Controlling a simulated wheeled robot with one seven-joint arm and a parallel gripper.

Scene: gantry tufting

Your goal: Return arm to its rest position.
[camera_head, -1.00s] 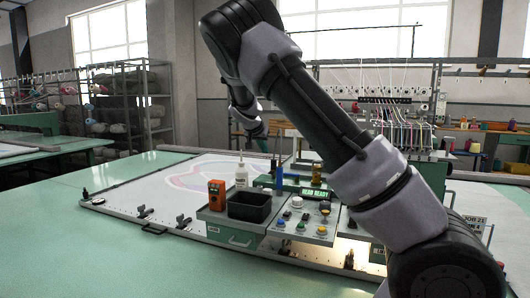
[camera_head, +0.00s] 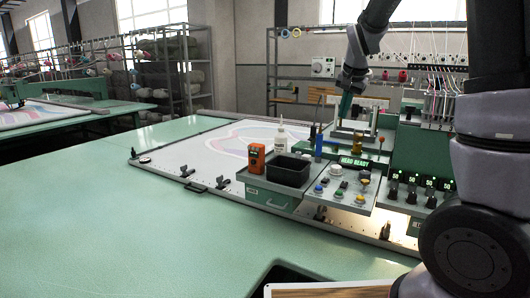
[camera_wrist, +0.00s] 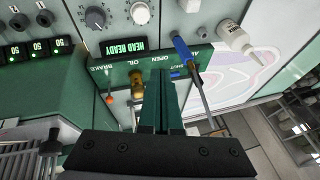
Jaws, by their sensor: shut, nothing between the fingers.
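My gripper (camera_head: 344,116) hangs from my arm in the head view, above the back of the control console, with its green fingers pointing down. In the wrist view, my gripper (camera_wrist: 161,80) has its two fingers side by side, shut and empty. The fingers appear in front of the console panel (camera_wrist: 112,72) with its BRAKE, OIL and OPEN labels. I cannot tell how far the tips are from the panel. My arm is bent at the right side of the head view.
A HEAD READY display (camera_head: 362,163), black bin (camera_head: 288,171), orange device (camera_head: 256,160) and white bottle (camera_head: 281,147) are on the console. A blue-handled tool (camera_wrist: 182,52) stands near the fingers in the wrist view. The green table (camera_head: 130,215) is clear at front left.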

